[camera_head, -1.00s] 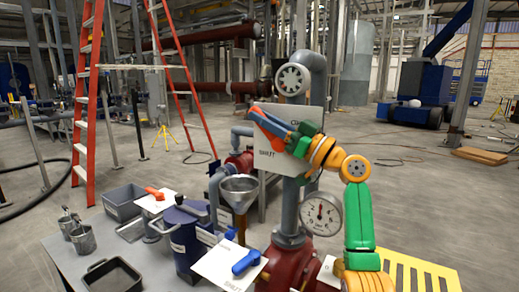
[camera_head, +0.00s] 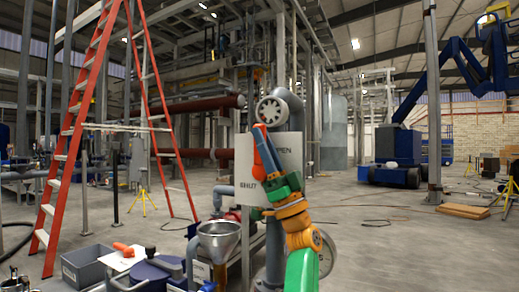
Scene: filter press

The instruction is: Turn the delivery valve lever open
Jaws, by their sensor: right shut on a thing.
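My right gripper (camera_head: 266,151), with a green body and blue and red parts, lies across the plate's left side, pointing up. It is shut on what seems to be the delivery valve lever, mostly hidden. I cannot tell clearly whether the red part is lever or finger, nor the lever's exact angle. My left gripper is not in view.
A round grey pipe end (camera_head: 276,110) sits above the plate. A metal funnel (camera_head: 219,238) stands at lower left, near a blue vessel and an orange-red handle (camera_head: 123,249) on a white plate. A gauge (camera_head: 327,255) is partly behind my arm. A red ladder (camera_head: 78,125) stands left.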

